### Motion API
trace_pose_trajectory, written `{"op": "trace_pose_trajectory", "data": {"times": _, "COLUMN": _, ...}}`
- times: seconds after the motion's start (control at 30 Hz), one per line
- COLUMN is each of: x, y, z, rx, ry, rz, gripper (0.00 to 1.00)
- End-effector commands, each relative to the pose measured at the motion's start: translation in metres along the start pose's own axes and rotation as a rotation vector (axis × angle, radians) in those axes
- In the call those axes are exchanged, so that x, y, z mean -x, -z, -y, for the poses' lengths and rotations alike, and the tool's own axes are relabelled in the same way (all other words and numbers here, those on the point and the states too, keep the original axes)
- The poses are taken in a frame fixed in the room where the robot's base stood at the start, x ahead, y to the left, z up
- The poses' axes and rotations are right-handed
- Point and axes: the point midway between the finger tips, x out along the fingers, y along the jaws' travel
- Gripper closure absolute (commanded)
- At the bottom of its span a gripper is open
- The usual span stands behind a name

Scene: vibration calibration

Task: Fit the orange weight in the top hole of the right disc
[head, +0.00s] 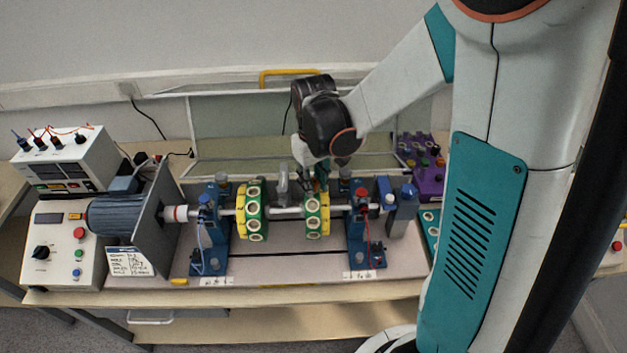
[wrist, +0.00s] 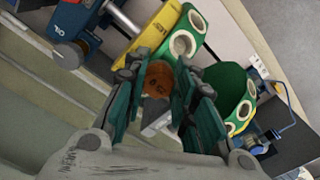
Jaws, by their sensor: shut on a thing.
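The right disc (head: 313,222), green and yellow with round holes in its rim, is on the shaft of the bench rig. In the wrist view the same disc (wrist: 187,33) lies just beyond my fingertips. My gripper (head: 314,184) is just above the top of this disc. In the wrist view my gripper (wrist: 154,84) is shut on the orange weight (wrist: 158,77), whose round brownish-orange face shows between the fingers. The top hole is hidden in the head view. I cannot tell whether the weight touches the disc.
The left disc (head: 250,232) sits on the same shaft, close to the gripper's side in the wrist view (wrist: 228,83). Blue bearing stands (head: 213,250) (head: 366,247) flank the discs. A motor (head: 125,215) is at left, and a purple block (head: 430,180) is at back right.

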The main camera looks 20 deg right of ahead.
Motion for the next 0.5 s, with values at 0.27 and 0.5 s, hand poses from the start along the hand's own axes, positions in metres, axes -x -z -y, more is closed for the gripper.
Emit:
{"op": "trace_pose_trajectory", "data": {"times": 0.27, "x": -0.0041, "y": 0.0000, "z": 0.0000, "rx": 0.000, "ry": 0.000, "rz": 0.000, "gripper": 0.92}}
{"op": "trace_pose_trajectory", "data": {"times": 0.5, "x": -0.0037, "y": 0.0000, "z": 0.0000, "rx": 0.000, "ry": 0.000, "rz": 0.000, "gripper": 0.52}}
